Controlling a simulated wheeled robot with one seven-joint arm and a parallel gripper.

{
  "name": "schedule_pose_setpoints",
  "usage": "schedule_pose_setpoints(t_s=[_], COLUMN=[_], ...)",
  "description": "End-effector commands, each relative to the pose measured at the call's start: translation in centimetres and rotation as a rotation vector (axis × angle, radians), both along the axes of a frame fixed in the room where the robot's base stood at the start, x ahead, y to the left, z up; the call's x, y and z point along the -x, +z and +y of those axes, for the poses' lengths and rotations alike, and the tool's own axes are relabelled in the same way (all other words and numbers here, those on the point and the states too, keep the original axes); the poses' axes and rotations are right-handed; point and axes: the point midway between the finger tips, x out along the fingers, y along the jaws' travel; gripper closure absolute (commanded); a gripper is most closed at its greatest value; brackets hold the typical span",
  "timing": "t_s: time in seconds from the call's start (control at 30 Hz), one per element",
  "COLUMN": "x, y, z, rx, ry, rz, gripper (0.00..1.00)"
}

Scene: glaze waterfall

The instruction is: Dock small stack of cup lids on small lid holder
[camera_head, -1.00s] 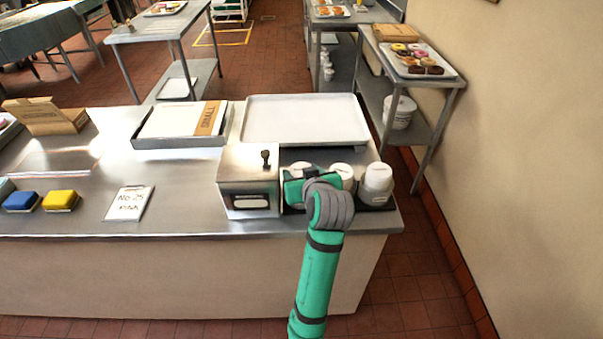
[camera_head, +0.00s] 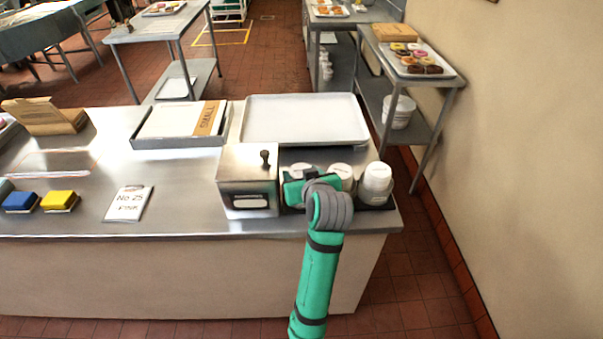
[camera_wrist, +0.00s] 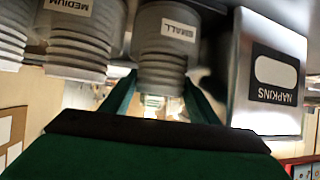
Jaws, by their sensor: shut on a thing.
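My gripper (camera_wrist: 160,90) is shut around a grey-white ridged stack of small lids (camera_wrist: 162,72) in the wrist view, one finger on each side. The stack is in line with the grey cylinder labelled SMALL, the small lid holder (camera_wrist: 163,32), and appears to meet it. I cannot tell whether it is fully seated. In the head view my gripper (camera_head: 298,190) is at the left end of the dark lid tray, beside the napkin box. It hides most of the small stack there; a pale top (camera_head: 300,167) shows behind it.
The steel napkin box (camera_head: 246,182) stands close on the left. The medium stack (camera_wrist: 80,45) and a large white stack (camera_head: 376,182) stand on the other side. A pale tray (camera_head: 305,118) lies behind. A No 25 card (camera_head: 128,204) lies farther left on the counter.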

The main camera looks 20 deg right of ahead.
Motion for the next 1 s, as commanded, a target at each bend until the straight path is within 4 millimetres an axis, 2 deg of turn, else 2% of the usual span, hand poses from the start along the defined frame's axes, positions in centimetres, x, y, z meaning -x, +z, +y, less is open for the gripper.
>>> schedule_pose_setpoints(t_s=[0.27,0.3,0.67,1.0], x=[0.0,0.0,0.2,2.2], y=[-0.5,-0.5,-0.4,0.7], z=[0.0,0.0,0.0,0.2], rx=[0.0,0.0,0.0,0.0], ry=[0.0,0.0,0.0,0.0], rz=[0.0,0.0,0.0,0.0], gripper=[0.69,0.38,0.38,0.38])
